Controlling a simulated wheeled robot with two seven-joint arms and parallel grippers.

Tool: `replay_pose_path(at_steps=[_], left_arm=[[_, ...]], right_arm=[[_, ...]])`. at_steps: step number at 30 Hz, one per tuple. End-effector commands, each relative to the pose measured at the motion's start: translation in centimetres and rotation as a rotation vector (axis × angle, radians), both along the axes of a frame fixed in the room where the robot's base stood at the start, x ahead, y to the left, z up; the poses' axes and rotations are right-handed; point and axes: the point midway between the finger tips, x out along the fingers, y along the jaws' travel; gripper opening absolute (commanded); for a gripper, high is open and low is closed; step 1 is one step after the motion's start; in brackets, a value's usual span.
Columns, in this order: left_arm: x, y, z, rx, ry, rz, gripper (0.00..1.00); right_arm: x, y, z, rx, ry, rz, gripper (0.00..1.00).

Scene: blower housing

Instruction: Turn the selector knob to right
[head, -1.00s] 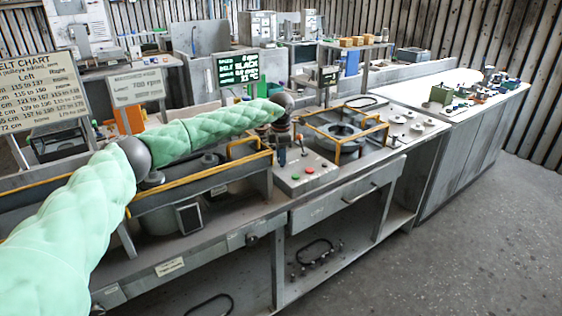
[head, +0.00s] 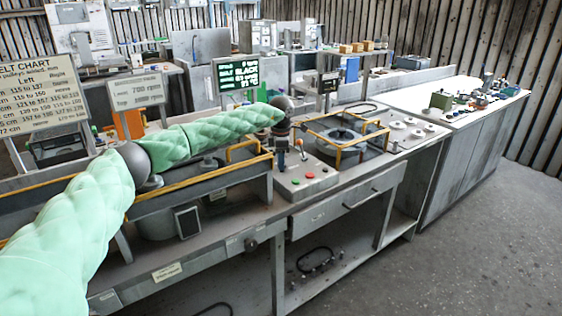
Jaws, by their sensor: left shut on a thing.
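A grey control box (head: 318,181) sits on the front bench, with a red button and a green button on its top. My left arm, in pale green padding, reaches in from the left. My left gripper (head: 281,158) points down at the back left of the box and is shut on what appears to be the selector knob. The gripper hides the knob, so I cannot see which way it points. A small lever stands just right of the gripper. My right gripper is not in view.
A yellow-railed frame (head: 341,152) surrounds a round housing right of the box. A yellow-railed trough (head: 200,186) lies under my left arm. A green-lettered display (head: 236,73) and sign boards stand behind. A white-topped bench (head: 420,96) is at the right, with open floor before it.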

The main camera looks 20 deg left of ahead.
Motion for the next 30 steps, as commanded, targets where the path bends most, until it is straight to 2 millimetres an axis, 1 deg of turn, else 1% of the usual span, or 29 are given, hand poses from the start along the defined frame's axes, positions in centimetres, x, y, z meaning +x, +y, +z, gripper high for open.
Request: replay_pose_path(at_steps=[4,5,6,8,16,20,23,30], left_arm=[[0.1,0.1,0.2,0.000,-0.002,0.002,0.07],[0.1,0.1,0.2,0.000,-0.002,0.002,0.34],[0.1,0.1,0.2,0.000,-0.002,0.002,0.42],[0.1,0.1,0.1,0.000,-0.002,0.002,0.52],[0.0,0.0,0.1,0.000,-0.001,0.001,0.52],[0.1,0.0,0.8,0.000,-0.002,0.001,0.52],[0.1,0.0,2.0,-0.001,-0.003,0.001,0.52],[0.1,0.1,5.7,0.000,-0.003,0.001,0.52]], right_arm=[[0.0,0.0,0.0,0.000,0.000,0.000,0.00],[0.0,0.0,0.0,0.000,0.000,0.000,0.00],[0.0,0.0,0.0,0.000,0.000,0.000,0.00],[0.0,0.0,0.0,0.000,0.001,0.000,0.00],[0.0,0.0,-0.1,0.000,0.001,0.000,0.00],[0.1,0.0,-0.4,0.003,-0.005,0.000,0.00],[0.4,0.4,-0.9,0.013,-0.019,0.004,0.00],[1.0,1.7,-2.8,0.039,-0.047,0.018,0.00]])
